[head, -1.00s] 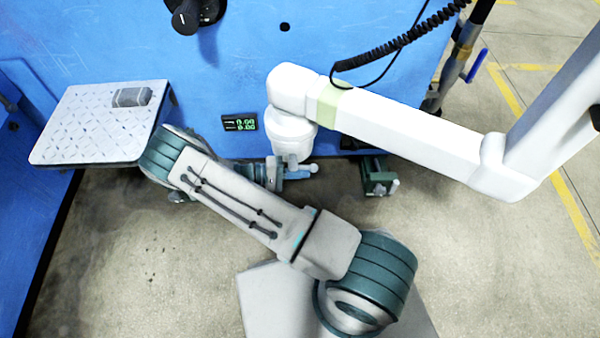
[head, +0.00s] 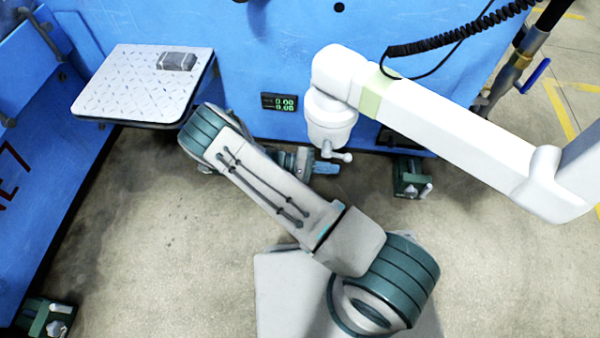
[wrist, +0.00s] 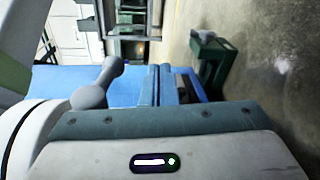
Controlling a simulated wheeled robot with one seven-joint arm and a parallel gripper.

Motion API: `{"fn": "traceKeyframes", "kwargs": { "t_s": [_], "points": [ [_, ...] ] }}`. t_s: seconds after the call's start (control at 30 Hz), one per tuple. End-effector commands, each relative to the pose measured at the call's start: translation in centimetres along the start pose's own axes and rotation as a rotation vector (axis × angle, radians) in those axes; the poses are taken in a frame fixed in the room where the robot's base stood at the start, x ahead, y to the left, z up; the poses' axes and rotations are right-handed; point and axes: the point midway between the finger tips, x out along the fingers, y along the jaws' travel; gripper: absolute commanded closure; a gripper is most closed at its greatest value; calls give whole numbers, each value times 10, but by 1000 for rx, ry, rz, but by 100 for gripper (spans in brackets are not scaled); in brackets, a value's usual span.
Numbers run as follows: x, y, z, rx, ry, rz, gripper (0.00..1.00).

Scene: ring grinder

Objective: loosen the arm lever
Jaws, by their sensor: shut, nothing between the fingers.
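The arm lever (head: 336,154) is a small grey-white handle with a ball end. It sits under the white joint (head: 330,112) at the end of the white jointed arm. In the wrist view the lever (wrist: 98,86) stands at the left, tilted, with a rounded knob at its upper end. My gripper (head: 325,168) is partly hidden by my arm in the head view and shows just below the lever. In the wrist view my gripper (wrist: 167,72) is shut and empty, to the right of the lever with a gap in the picture; depth is unclear.
The blue machine (head: 270,60) stands behind, with a small digital readout (head: 279,103). A metal tray (head: 140,88) juts out at left with a grey block (head: 177,62) on it. A green machine foot (head: 411,176) stands at right. A black coiled cable (head: 460,32) hangs above the white arm.

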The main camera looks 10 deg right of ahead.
Motion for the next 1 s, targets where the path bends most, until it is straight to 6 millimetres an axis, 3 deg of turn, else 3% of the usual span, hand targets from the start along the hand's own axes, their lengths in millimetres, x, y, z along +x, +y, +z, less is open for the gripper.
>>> {"fn": "traceKeyframes", "kwargs": {
  "t_s": [0.03,0.07,0.3,0.5,0.7,1.0],
  "points": [
    [-1,-14,-1,-1,0,-1,100],
    [-11,-8,-1,1,2,-3,100],
    [-59,-23,-3,-1,2,-4,100],
    [-85,-31,-4,-1,0,-3,100],
    [-96,-35,-4,-2,-1,-4,100],
    [-96,-35,-4,-2,-2,-4,100]
  ]
}}
